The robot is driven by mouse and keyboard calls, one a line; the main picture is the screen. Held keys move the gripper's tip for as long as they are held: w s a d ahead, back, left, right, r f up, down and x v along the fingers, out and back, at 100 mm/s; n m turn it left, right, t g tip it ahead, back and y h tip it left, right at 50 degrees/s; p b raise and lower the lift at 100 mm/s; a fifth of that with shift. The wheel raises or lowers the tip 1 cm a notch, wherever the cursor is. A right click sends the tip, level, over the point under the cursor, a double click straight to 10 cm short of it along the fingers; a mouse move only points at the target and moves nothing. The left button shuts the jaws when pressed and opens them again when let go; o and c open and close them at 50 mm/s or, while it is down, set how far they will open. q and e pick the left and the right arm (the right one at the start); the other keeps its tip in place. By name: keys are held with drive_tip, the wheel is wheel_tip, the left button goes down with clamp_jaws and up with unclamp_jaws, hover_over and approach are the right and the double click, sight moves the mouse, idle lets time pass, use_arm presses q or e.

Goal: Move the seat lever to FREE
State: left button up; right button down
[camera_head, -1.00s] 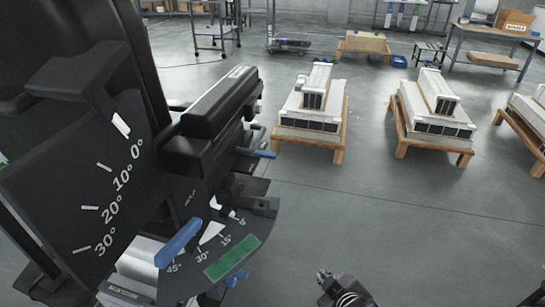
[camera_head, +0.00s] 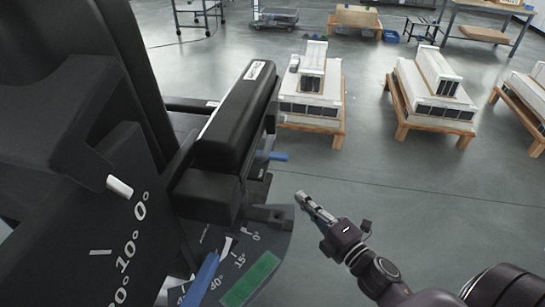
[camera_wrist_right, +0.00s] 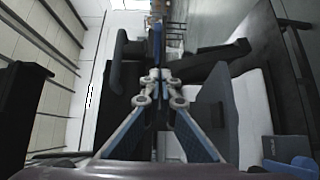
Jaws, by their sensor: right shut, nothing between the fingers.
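A black seat unit with an armrest-like pad (camera_head: 235,115) fills the left of the head view. A short blue lever (camera_head: 275,156) sticks out to the right below the pad. A longer blue lever (camera_head: 200,280) lies lower, over a dark angle plate (camera_head: 272,240) with a green strip. I cannot tell which one is the seat lever, and no FREE marking is readable. My right gripper (camera_head: 308,202) is shut and empty, right of the seat and apart from both levers. Its closed fingers also show in the right wrist view (camera_wrist_right: 158,78), with a blue part (camera_wrist_right: 157,38) beyond them. My left gripper is out of view.
A dark tilt-scale plate (camera_head: 125,225) stands at the lower left. Wooden pallets with white stacked units (camera_head: 312,95) (camera_head: 436,95) stand on the floor behind. A workbench (camera_head: 485,30) is at the back right. The floor right of the seat is open.

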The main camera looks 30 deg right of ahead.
approach(278, 160)
drive_tip(key=w+a, duration=0.2)
drive_tip(key=a, duration=0.1)
drive_tip(key=w, duration=0.1)
drive_tip(key=w+d, duration=0.1)
drive_tip(key=w, duration=0.1)
drive_tip(key=shift+d+f, duration=0.1)
drive_tip(key=shift+d, duration=0.05)
drive_tip(key=shift+w+d, duration=0.35)
drive_tip(key=shift+w, duration=0.05)
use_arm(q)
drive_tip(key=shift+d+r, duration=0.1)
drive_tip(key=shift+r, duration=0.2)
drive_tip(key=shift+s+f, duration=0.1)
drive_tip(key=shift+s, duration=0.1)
